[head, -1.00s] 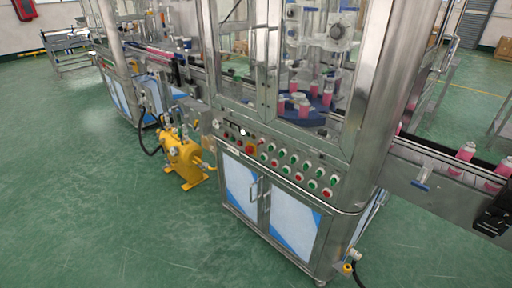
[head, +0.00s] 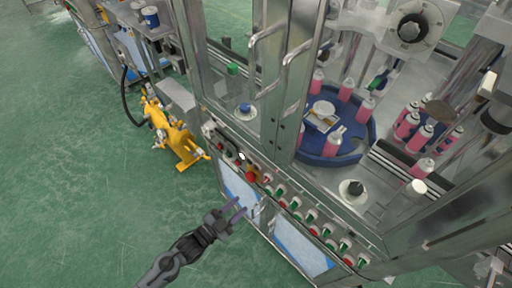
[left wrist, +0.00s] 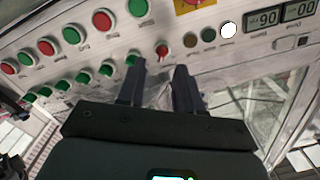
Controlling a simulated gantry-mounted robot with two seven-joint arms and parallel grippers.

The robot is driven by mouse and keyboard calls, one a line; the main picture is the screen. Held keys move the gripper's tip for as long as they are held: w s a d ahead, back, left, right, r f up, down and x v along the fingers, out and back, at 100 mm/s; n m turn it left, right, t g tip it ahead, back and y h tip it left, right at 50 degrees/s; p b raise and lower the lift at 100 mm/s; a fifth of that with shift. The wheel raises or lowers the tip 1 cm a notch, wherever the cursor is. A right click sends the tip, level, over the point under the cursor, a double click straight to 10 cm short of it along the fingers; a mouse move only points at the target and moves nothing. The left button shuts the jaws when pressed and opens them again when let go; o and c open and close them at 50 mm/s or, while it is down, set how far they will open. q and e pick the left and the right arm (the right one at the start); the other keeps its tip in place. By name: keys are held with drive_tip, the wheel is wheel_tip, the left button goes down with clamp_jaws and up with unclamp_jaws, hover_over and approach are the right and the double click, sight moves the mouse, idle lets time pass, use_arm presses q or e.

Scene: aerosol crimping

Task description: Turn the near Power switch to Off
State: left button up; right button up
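A small red selector switch (left wrist: 163,50) sits on the machine's control panel in the left wrist view, just beyond and between my fingertips. It looks like the Power switch, but its label is too blurred to read and its setting is unclear. In the head view a small red control (head: 267,179) in the panel's upper row seems to be the same switch. My left gripper (head: 240,207) is open and empty in front of the panel and cabinet doors; its two parted fingers also show in the left wrist view (left wrist: 160,68). They appear apart from the switch. My right gripper is not in view.
A red emergency stop (head: 251,177) is close by on the panel. Green and red buttons (left wrist: 71,35) line the panel. A white lamp (left wrist: 228,30) and digital displays (left wrist: 263,18) sit to the right. Door handles (head: 267,37) stick out above. A yellow pump (head: 173,133) stands at left.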

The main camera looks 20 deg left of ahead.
sight(263, 182)
use_arm(q)
drive_tip(key=w+d+r, duration=0.2)
drive_tip(key=w+d, duration=0.2)
drive_tip(key=w, duration=0.6)
drive_tip(key=shift+d+r, duration=0.15)
drive_tip(key=shift+r, duration=0.1)
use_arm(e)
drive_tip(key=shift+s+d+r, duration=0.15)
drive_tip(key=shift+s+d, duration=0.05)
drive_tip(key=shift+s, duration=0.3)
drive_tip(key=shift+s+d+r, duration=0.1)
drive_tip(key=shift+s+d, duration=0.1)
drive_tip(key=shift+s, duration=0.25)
use_arm(q)
clamp_jaws()
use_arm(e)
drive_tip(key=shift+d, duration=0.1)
